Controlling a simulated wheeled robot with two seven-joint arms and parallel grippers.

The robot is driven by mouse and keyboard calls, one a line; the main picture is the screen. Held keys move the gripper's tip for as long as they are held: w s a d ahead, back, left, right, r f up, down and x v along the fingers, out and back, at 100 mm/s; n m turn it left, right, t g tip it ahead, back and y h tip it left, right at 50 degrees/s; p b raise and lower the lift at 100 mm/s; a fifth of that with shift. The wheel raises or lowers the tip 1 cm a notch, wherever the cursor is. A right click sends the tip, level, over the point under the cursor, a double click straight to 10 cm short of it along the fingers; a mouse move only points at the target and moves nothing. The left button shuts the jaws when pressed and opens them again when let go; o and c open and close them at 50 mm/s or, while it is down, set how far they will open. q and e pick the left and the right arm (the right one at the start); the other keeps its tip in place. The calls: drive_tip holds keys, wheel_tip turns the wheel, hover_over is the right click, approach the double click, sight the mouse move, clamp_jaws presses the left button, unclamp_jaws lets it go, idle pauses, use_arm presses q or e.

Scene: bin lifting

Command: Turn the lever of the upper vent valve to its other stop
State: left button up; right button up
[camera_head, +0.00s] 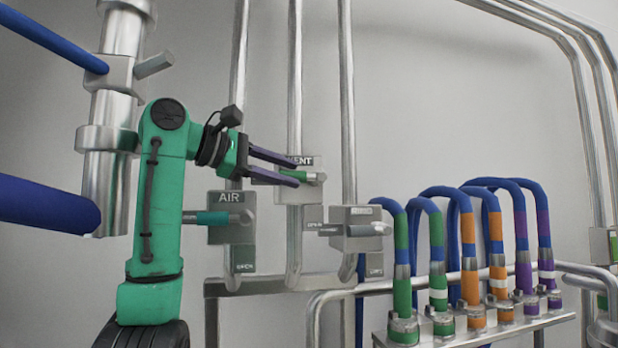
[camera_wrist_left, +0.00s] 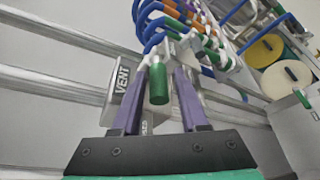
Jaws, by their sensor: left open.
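The upper vent valve (camera_head: 290,194) is a grey box on the middle pipe, with a VENT label. Its lever (camera_head: 296,174) has a green grip and lies about level, pointing left from a metal pivot at its right. My left gripper (camera_head: 298,173) is open, with its two dark purple fingers above and below the lever. In the left wrist view the green lever (camera_wrist_left: 158,86) stands between the spread fingers, with a visible gap on each side. The VENT label (camera_wrist_left: 122,79) shows beside one finger. My right gripper is not in view.
The AIR valve (camera_head: 231,232) with a teal lever is lower left. Another grey valve (camera_head: 355,231) with a grey lever is lower right. A manifold (camera_head: 470,331) with several banded blue hoses stands at right. Vertical pipes run close behind the valves. The wall above right is clear.

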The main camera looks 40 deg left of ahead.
sight(307, 182)
use_arm(q)
drive_tip(key=x, duration=0.3)
drive_tip(key=shift+w+p, duration=0.4)
drive_tip(key=shift+w+a+f, duration=0.2)
drive_tip(key=shift+w+f, duration=0.1)
drive_tip(key=shift+w, duration=0.3)
drive_tip(key=shift+w+a+f, duration=0.25)
drive_tip(key=shift+w+f, duration=0.05)
drive_tip(key=shift+w, duration=0.3)
drive_tip(key=shift+s, duration=0.1)
drive_tip(key=shift+s+d+r, duration=0.1)
drive_tip(key=shift+s+d, duration=0.05)
drive_tip(key=shift+d, duration=0.25)
drive_tip(key=shift+c, duration=0.5)
clamp_jaws()
